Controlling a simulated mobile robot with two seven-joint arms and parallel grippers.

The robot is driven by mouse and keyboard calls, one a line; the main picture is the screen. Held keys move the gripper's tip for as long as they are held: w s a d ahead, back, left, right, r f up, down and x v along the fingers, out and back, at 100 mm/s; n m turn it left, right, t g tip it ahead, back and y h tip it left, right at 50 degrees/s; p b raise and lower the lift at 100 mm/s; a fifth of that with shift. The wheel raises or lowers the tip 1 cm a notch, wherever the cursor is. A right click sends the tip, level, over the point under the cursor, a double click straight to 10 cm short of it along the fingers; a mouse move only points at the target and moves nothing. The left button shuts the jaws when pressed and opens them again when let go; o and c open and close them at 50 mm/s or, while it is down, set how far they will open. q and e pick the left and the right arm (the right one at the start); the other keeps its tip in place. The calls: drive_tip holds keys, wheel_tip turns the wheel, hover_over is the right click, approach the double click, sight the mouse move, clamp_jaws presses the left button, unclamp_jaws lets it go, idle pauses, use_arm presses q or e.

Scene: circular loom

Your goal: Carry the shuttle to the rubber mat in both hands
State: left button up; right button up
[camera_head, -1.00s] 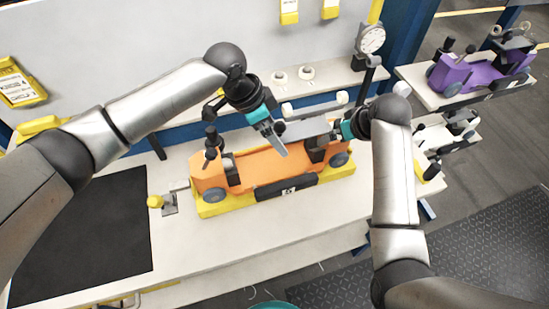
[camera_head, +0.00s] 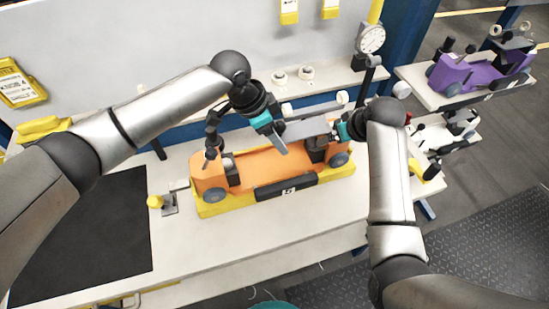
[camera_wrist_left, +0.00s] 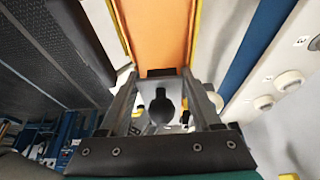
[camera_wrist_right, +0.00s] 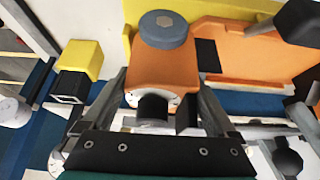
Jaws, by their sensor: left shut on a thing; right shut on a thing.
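The orange shuttle (camera_head: 268,170), with grey wheels and black fittings, sits over the yellow cradle (camera_head: 240,203) on the bench. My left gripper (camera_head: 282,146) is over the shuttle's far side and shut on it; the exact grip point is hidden. My right gripper (camera_head: 334,134) is shut at the shuttle's right end. In the right wrist view the shuttle's orange end (camera_wrist_right: 165,70) lies between and beyond the fingers (camera_wrist_right: 160,100). In the left wrist view the long orange body (camera_wrist_left: 158,30) runs away from the fingers (camera_wrist_left: 158,95). The black rubber mat (camera_head: 85,235) lies flat and bare at the left.
A small yellow-knobbed clamp (camera_head: 168,203) stands between cradle and mat. A dial gauge (camera_head: 371,40) stands behind at the right. A purple shuttle (camera_head: 480,72) rests on another table. White bench top in front of the cradle is clear.

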sight(278, 123)
use_arm(q)
clamp_jaws()
use_arm(e)
clamp_jaws()
use_arm(q)
drive_tip(key=shift+r, duration=0.2)
use_arm(e)
drive_tip(key=shift+r, duration=0.15)
